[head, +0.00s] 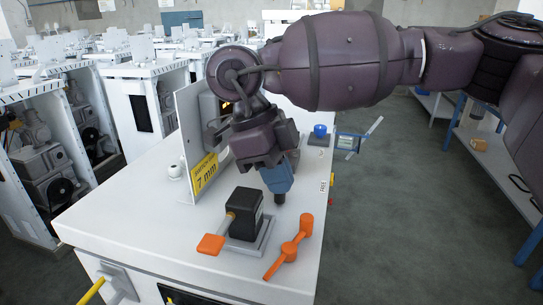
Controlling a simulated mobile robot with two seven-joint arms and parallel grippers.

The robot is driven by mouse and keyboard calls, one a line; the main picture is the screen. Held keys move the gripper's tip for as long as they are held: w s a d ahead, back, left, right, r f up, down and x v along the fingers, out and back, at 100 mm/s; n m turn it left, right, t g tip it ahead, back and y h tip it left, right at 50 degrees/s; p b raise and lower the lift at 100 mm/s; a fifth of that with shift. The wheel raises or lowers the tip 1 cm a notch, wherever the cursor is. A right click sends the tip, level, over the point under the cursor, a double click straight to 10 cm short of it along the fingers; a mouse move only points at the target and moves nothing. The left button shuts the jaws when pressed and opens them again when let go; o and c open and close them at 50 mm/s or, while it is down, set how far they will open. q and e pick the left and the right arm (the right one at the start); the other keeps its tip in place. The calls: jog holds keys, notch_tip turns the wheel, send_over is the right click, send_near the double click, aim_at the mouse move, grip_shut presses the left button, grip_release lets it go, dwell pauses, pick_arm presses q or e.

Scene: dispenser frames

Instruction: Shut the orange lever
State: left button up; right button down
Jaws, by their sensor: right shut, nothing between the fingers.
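An orange lever (288,248) with rounded ends lies slantwise on the white cabinet top, near its front right edge. To its left, a black block (245,215) on a grey plate carries a second orange part, a flat orange handle (211,244) on a short rod. My right gripper (279,199) points down above the cabinet top, behind the orange lever and to the right of the black block. Its fingers are together, with nothing seen between them, and it appears apart from the lever. My left gripper is not in view.
An upright panel with a yellow "7 mm" label (205,173) stands left of my right gripper. A blue knob (320,129) sits farther back on the white cabinet (140,215). Rows of white machines fill the left. Grey floor is open to the right, before blue-legged shelves.

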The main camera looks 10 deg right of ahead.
aim_at(299, 230)
jog(key=x, duration=0.4)
jog(key=shift+f, duration=0.3)
jog(key=shift+d+m, duration=0.2)
jog(key=shift+m, duration=0.1)
jog(key=shift+s+d+m+g, duration=0.1)
jog(key=shift+d+m+g, duration=0.2)
jog(key=shift+m, duration=0.2)
